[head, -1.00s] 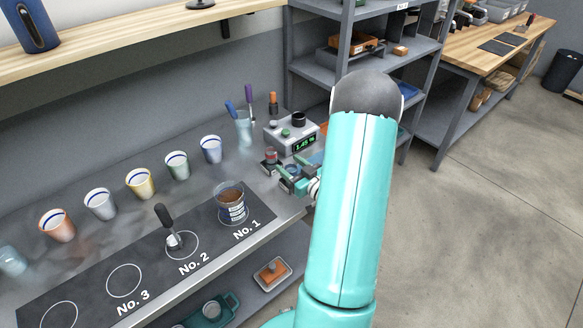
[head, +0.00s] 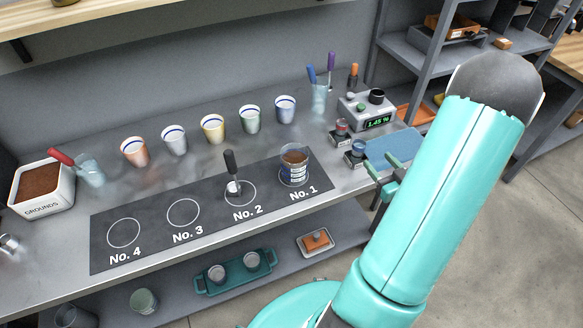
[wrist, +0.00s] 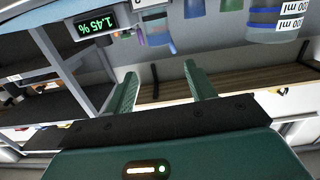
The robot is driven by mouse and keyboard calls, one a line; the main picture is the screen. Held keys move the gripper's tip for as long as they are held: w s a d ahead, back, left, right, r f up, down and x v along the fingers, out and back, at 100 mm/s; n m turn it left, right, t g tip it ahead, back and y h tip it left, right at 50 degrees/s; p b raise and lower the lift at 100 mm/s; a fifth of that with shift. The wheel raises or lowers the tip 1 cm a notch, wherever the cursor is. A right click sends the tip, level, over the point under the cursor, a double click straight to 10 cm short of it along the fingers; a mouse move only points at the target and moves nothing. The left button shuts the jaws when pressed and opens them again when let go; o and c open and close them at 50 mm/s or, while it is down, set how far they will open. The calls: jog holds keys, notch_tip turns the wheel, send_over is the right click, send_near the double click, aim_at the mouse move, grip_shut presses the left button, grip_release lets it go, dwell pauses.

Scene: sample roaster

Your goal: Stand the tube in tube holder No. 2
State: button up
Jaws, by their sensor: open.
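A mat (head: 150,226) on the bench carries ring marks labelled No. 1 to No. 4. In the No. 2 ring (head: 241,203) stands a small upright tool with a dark handle (head: 230,165) and a pale base. A glass beaker (head: 294,170) with brown contents stands on No. 1; a marked beaker also shows in the wrist view (wrist: 275,20). I cannot make out a separate tube or rack for certain. My gripper (head: 376,182) is open, over the bench's front edge, right of the mat. In the wrist view its two teal fingers (wrist: 160,76) have nothing between them.
Several cups (head: 212,130) line the back of the bench. A meter reading 1.45 % (head: 365,112), two small jars (head: 355,153) and a blue pad (head: 393,148) are near my gripper. A white grounds bin (head: 42,188) is left. A teal tray (head: 235,272) sits below.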

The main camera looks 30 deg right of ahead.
jog(key=w+a+r+g+h, duration=0.1)
jog(key=w+a+r+g, duration=0.25)
jog(key=w+r, duration=0.3)
jog(key=w+a+r+g+h, duration=0.2)
jog(key=w+a+r+g, duration=0.1)
jog(key=w+a+r, duration=0.3)
jog(key=s+a+r+g+y, duration=0.1)
jog(key=s+a+r, duration=0.1)
jog(key=s+a, duration=0.3)
jog(key=s+a+r+g+y, duration=0.2)
jog(key=s+a, duration=0.3)
jog(key=a, duration=0.7)
jog(key=s+a+r+n+g+y, duration=0.1)
jog(key=s+a+r+g+y, duration=0.1)
jog(key=s+a+r, duration=0.2)
jog(key=s+a, duration=0.2)
jog(key=a, duration=0.2)
jog(key=shift+a+r, duration=0.2)
jog(key=shift+a, duration=0.05)
jog(key=shift+s, duration=0.1)
